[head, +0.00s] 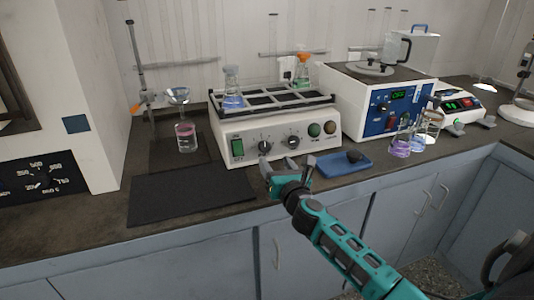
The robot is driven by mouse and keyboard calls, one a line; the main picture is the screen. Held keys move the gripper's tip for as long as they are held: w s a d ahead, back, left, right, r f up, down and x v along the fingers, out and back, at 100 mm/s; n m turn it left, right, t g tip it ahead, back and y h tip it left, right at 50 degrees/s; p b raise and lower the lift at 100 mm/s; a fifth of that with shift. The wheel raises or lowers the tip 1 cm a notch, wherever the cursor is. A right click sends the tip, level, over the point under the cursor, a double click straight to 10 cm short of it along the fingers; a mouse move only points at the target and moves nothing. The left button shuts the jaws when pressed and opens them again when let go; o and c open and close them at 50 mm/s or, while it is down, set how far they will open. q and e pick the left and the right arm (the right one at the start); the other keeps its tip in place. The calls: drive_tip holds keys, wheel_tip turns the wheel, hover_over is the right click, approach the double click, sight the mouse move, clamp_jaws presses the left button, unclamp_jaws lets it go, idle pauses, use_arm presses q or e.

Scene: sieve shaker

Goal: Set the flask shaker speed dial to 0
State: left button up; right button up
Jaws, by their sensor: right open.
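The dial markings are too small to read, so I cannot tell which is the speed dial. My right gripper (286,166) is open and empty, just in front of and below the two dials, apart from them as far as I can see. My left gripper is not in view.
A blue tray (343,168) with a dark object lies right of my right gripper. A black mat (190,196) lies at the left front. A white and blue hotplate-like instrument (347,106) stands right, with several flasks before it.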

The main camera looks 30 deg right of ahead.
sight(265, 148)
drive_tip(key=b+x, duration=0.1)
drive_tip(key=x, duration=0.4)
drive_tip(key=shift+w, duration=0.35)
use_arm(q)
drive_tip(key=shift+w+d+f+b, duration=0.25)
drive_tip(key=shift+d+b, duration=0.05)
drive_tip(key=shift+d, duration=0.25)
use_arm(e)
drive_tip(key=shift+x, duration=0.9)
drive_tip(key=shift+d, duration=0.1)
drive_tip(key=shift+c, duration=0.2)
drive_tip(key=c, duration=1)
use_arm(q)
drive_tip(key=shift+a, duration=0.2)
